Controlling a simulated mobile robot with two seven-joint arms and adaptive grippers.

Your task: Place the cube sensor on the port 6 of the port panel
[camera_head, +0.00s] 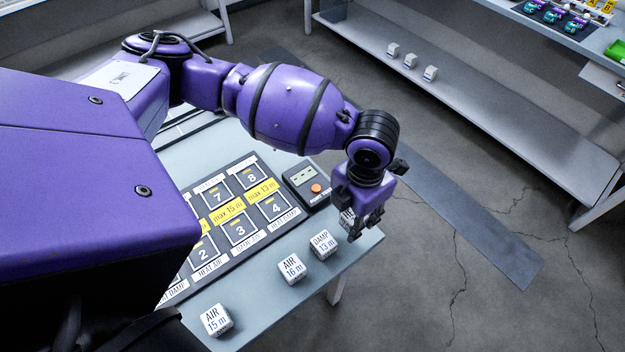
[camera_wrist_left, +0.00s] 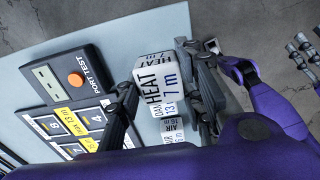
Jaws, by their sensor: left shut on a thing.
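My left gripper (camera_head: 362,222) is shut on a white cube sensor (camera_wrist_left: 154,84) marked HEAT 7 m, held near the table's right corner. In the left wrist view the cube sits between the fingers of the left gripper (camera_wrist_left: 165,98). The dark port panel (camera_head: 262,228) lies to the left of the gripper. Its ports 2, 3, 4, 7 and 8 show; port 6 is hidden behind my arm in the head view. In the left wrist view, grey fingers at the right edge look like my right gripper (camera_wrist_left: 303,55); their opening is unclear.
Three more cubes stand along the table's front: AIR 15 m (camera_head: 216,319), AIR 16 m (camera_head: 291,268) and DAMP 13 m (camera_head: 322,244). A port tester (camera_head: 304,182) with an orange button lies at the panel's right end. A shelf (camera_head: 480,105) stands across the floor.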

